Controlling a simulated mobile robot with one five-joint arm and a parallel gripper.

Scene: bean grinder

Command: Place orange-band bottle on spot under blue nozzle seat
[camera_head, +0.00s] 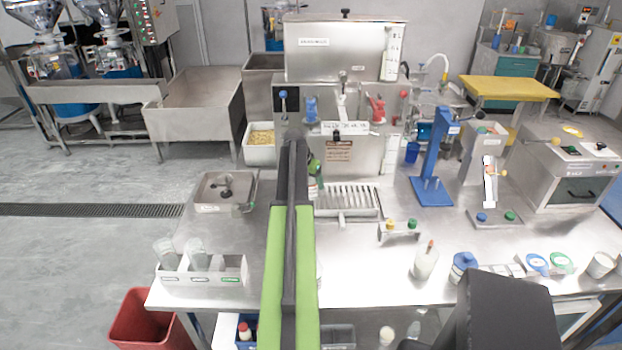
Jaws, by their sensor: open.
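A blue nozzle fitting (310,109) sits on the front of the steel dispensing machine (345,50), left of a red one (377,108). Below is a ribbed drip tray (348,200), its left part hidden behind my green and black arm. A small green and dark item (316,170) shows at the arm's right edge. I cannot make out an orange band on any bottle. Clear bottles (165,253) stand in a white caddy (202,280) at the table's left. A pale bottle (425,264) with an orange-brown tip stands at the front. My gripper's fingertips do not show.
A blue stand (434,160) and a steel press (482,160) stand right of the drip tray. A small holder (398,232) with yellow and green knobs sits mid-table. A blue-labelled jar (462,267) stands front right.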

